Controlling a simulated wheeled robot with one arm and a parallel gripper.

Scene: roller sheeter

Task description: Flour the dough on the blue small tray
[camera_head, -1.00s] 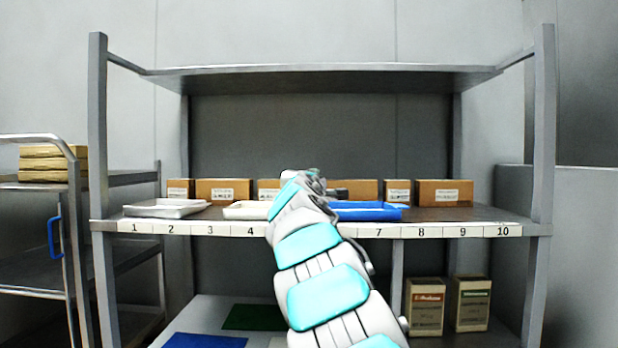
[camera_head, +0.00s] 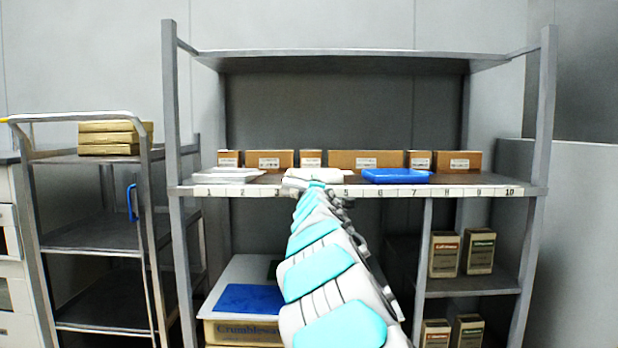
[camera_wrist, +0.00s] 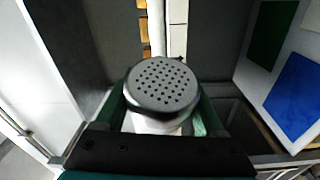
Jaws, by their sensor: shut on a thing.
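My gripper (camera_wrist: 160,118) is shut on a shaker (camera_wrist: 162,86) with a grey, round, perforated lid and a white body. The lid faces the wrist camera. In the head view my arm reaches toward the shelf near labels 4 and 5, and its own links hide the gripper and shaker. The blue small tray (camera_head: 397,176) lies on the numbered shelf, near labels 6 and 7, to the right of my arm's end. I cannot make out any dough on it from this low angle.
Two white trays, one at the left (camera_head: 228,175) and one behind my arm's end (camera_head: 313,176), share the shelf. Cardboard boxes (camera_head: 366,160) line its back. An upper shelf (camera_head: 350,60) hangs above. A blue sheet (camera_head: 248,298) lies lower down. A metal cart (camera_head: 95,250) stands left.

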